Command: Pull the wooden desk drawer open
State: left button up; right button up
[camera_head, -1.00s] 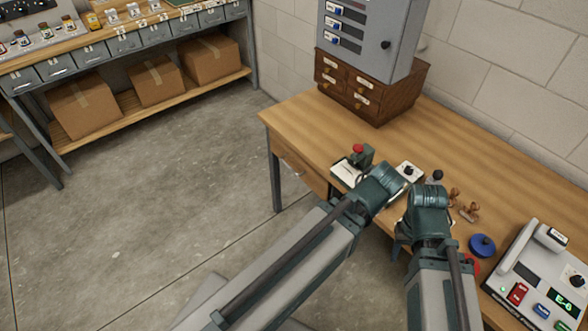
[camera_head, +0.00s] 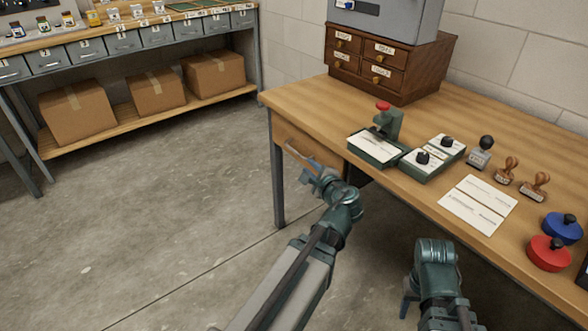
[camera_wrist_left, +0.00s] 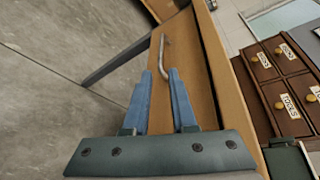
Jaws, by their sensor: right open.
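The wooden desk drawer (camera_head: 291,140) is at the left end of the desk's front and looks flush with it. Its metal handle (camera_head: 299,154) is a bent bar, which also shows in the left wrist view (camera_wrist_left: 162,57). My left gripper (camera_head: 306,172) is at the handle. In the left wrist view its blue fingers (camera_wrist_left: 160,74) are apart, with the handle's near end between or just past the tips; I cannot tell whether they touch it. My right gripper (camera_head: 408,303) hangs low in front of the desk, mostly hidden by its own wrist, clear of the drawer.
The wooden desktop (camera_head: 310,105) carries a green stamping device (camera_head: 388,124), ink pads, paper cards (camera_head: 478,204), stamps and red and blue round tins. A small drawer cabinet (camera_head: 385,65) stands at the back. The desk leg (camera_head: 278,185) is left of my left gripper. Floor to the left is clear.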

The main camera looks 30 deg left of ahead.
aim_at(294, 151)
pick_arm(q)
jog(key=shift+m+t, duration=0.3)
jog(key=shift+m, duration=0.2)
jog(key=b+x, duration=0.3)
jog(key=x, duration=1.1)
jog(key=shift+a+f+b, duration=0.2)
jog(key=shift+a+b, duration=0.15)
jog(key=shift+a, duration=0.1)
pick_arm(e)
notch_tip(294, 151, down, 5)
jog(key=shift+r, duration=0.1)
pick_arm(q)
jog(key=shift+c, duration=0.2)
grip_shut()
